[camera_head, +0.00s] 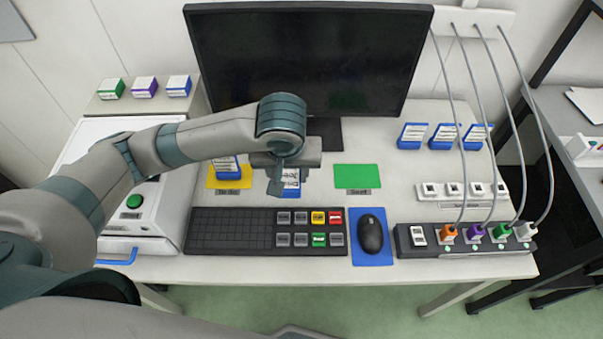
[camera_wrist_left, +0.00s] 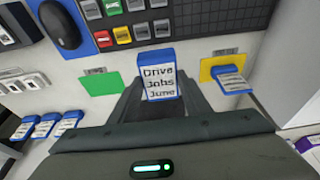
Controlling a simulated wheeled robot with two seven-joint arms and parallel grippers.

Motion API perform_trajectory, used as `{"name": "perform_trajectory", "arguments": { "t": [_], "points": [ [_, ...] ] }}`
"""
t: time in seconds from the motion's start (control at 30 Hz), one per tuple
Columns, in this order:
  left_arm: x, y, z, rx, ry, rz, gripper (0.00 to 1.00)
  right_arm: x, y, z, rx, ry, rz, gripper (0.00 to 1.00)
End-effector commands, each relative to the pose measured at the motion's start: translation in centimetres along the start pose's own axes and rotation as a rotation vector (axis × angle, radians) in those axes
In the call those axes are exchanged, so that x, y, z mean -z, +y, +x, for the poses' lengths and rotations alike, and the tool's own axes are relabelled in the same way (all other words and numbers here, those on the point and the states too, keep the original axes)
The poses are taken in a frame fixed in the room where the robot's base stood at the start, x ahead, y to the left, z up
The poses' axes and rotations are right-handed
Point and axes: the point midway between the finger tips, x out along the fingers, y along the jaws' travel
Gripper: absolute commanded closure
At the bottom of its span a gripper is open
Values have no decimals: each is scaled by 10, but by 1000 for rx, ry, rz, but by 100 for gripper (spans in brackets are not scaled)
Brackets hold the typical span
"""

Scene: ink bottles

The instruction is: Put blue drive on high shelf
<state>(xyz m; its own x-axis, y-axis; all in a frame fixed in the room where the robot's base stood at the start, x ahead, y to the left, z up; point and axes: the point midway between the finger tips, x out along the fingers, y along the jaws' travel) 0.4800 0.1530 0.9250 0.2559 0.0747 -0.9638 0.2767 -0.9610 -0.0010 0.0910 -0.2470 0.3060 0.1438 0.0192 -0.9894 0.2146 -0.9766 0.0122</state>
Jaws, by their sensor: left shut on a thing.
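My left gripper (camera_head: 287,180) is shut on a blue drive (camera_head: 291,190) with a white label, held over the desk between the yellow and green mats. In the left wrist view this drive (camera_wrist_left: 160,82) stands between the fingers and its label reads "Drive Jobs June". Another blue drive (camera_head: 227,167) sits on the yellow mat (camera_head: 245,182) and also shows in the left wrist view (camera_wrist_left: 231,78). A raised shelf (camera_head: 112,106) at the back left carries a green, a purple and a blue drive (camera_head: 179,86) in a row. My right gripper is not in view.
The green mat (camera_head: 357,177) is empty. A monitor (camera_head: 305,55) stands behind. A keyboard (camera_head: 232,231) and mouse (camera_head: 371,235) lie in front. Three blue drives (camera_head: 444,136) stand at right, near hanging cables and a dock (camera_head: 465,240). A white machine (camera_head: 150,212) is at left.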

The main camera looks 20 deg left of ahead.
Motion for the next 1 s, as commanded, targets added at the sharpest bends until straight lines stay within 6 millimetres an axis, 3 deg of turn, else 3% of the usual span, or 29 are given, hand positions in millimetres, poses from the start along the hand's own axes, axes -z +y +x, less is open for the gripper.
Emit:
{"name": "perform_trajectory", "arguments": {
  "t": [0.07,0.57,0.8,1.0],
  "points": [
    [-2,0,7,0,1,0,83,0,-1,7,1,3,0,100],
    [0,-1,10,0,0,-1,83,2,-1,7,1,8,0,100],
    [22,-10,32,4,0,-5,83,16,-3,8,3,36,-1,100],
    [51,-22,62,5,0,-4,83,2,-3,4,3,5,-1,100]
  ]
}}
